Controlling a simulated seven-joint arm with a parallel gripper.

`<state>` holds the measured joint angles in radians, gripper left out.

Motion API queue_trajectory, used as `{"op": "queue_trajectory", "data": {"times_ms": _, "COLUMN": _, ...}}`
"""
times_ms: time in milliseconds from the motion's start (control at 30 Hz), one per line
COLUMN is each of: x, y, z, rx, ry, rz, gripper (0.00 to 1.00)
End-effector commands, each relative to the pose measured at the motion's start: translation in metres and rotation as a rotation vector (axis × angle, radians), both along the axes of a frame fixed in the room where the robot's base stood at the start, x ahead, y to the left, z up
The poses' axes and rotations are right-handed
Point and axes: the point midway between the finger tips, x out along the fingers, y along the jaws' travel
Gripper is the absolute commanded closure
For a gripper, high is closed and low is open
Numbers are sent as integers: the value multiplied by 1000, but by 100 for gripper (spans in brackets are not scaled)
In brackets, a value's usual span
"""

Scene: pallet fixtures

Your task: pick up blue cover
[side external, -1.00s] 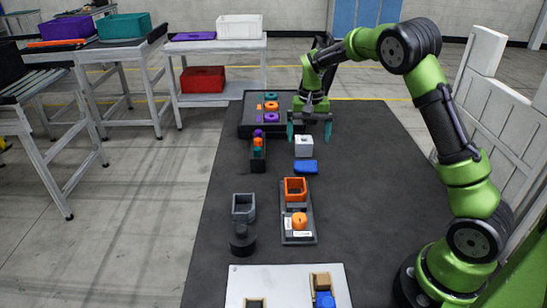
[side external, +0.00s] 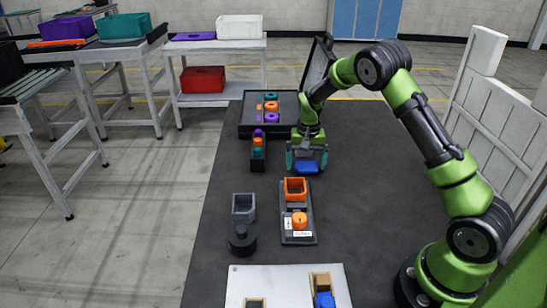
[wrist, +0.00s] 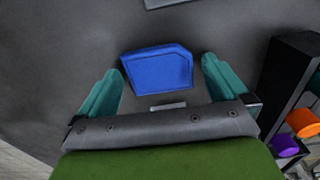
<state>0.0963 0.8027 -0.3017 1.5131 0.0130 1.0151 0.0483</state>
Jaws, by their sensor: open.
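The blue cover (side external: 307,168) lies flat on the dark table in the side view. The wrist view shows it as a blue slab with cut corners (wrist: 158,68), between and just beyond my fingertips. My gripper (side external: 307,163) is low over the cover, with one teal finger on each side of it. In the wrist view my gripper (wrist: 160,80) is open, with a gap between each finger and the cover. A white block seen earlier is hidden behind my gripper in the side view.
An orange open box (side external: 295,190) and an orange round part stand on a dark pallet in front of the cover. A narrow rack (side external: 258,155) with coloured parts is close on the left. A grey box (side external: 243,208) stands front left. The table right of the cover is clear.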

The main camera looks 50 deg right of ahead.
Motion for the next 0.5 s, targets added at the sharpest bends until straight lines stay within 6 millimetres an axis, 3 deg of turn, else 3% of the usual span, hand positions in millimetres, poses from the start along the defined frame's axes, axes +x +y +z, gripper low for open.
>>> {"op": "queue_trajectory", "data": {"times_ms": 67, "x": 0, "y": 0, "z": 0, "rx": 0, "ry": 0, "rz": 0, "gripper": 2}}
{"op": "queue_trajectory", "data": {"times_ms": 400, "x": 0, "y": 0, "z": 0, "rx": 0, "ry": 0, "rz": 1, "gripper": 53}}
{"op": "queue_trajectory", "data": {"times_ms": 500, "x": 0, "y": 0, "z": 1, "rx": 0, "ry": 0, "rz": 1, "gripper": 53}}
